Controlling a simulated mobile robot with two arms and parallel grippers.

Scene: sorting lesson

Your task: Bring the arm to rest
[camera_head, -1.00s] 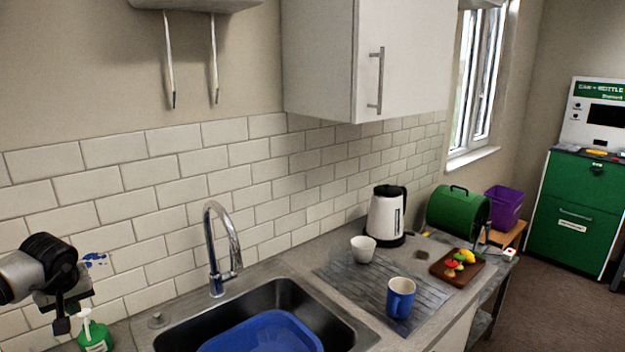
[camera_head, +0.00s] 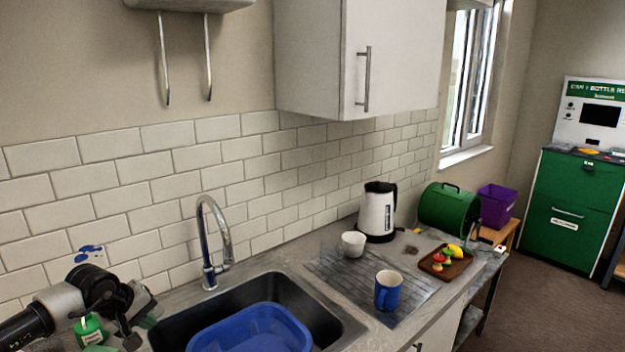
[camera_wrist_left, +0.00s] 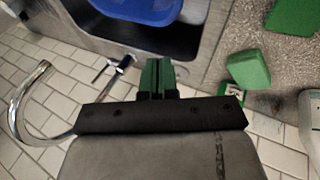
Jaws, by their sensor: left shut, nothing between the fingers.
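My left arm comes in from the lower left in the head view, bent at a black joint. My left gripper (camera_head: 131,338) is low at the left end of the sink, beside the green soap bottle (camera_head: 90,330). In the left wrist view the two fingers (camera_wrist_left: 157,72) are together with nothing between them, near the sink edge. My right gripper is not in view.
The sink (camera_head: 330,322) holds a blue basin (camera_head: 255,330), with a tap (camera_head: 207,245) behind it. A green sponge (camera_wrist_left: 249,68) lies near the fingers. A blue mug (camera_head: 387,292), white cup (camera_head: 353,244) and kettle (camera_head: 376,215) stand to the right.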

